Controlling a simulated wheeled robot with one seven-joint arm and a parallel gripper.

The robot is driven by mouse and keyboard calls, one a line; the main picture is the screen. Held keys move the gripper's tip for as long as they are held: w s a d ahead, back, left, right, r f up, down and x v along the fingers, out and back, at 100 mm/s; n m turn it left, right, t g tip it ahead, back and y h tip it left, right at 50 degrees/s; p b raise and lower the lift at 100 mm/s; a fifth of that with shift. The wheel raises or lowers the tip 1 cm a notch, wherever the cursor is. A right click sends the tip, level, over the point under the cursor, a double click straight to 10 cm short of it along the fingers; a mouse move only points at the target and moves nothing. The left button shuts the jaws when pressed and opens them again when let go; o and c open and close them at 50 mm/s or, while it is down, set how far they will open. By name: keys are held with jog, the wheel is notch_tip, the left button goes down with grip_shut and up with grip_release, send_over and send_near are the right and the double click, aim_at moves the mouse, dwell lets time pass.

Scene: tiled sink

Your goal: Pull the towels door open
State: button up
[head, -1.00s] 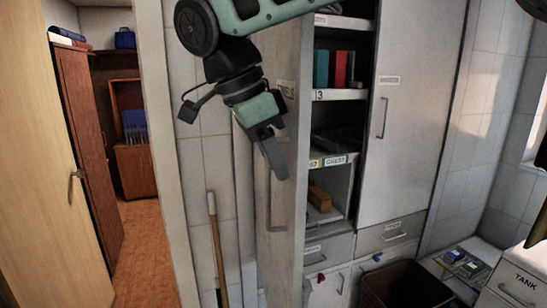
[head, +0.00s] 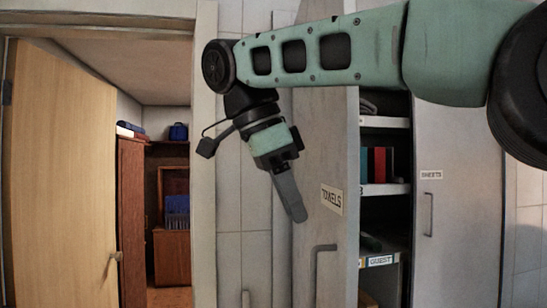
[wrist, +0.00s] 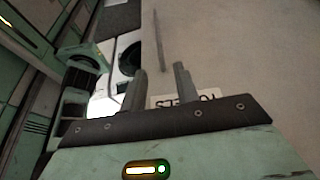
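The towels door (head: 325,125) is a tall grey cabinet door that stands swung out, with shelves showing to its right. Its TOWELS label (head: 331,199) and bar handle (head: 317,275) face me. My gripper (head: 298,217) hangs in front of the door's left part, above and left of the handle. In the wrist view, my gripper's fingers (wrist: 160,88) are apart with nothing between them. The label (wrist: 188,99) shows upside down behind them, and the handle (wrist: 158,42) stands beyond the fingertips. The fingers look clear of the handle.
The sheets door (head: 458,200) is shut at the right. Open shelves (head: 386,189) hold books and other items. A wooden door (head: 95,180) stands open at the left, before a room with brown cabinets.

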jog(key=p+v, duration=0.5)
jog(key=v, duration=0.1)
jog(key=shift+r+p, duration=0.2)
jog(key=shift+p, duration=0.2)
jog(key=shift+a, duration=0.15)
jog(key=s+d+f+n+y+b, duration=0.1)
jog(key=s+d+f+n+b, duration=0.3)
jog(key=f, duration=1)
jog(key=s+d+f+n+y+b, duration=0.2)
jog(key=s+d+f+n+b, duration=0.2)
jog(key=s+f+n, duration=0.5)
jog(key=s+d+f+n+y+b, duration=0.2)
jog(key=s+d+f+n+b, duration=0.2)
jog(key=f+n, duration=0.7)
notch_tip(320, 180, down, 8)
jog(key=s, duration=0.2)
jog(key=shift+s+n, duration=0.3)
jog(key=shift+s, duration=0.1)
jog(key=shift+d+f, duration=0.1)
jog(key=shift+f, duration=0.05)
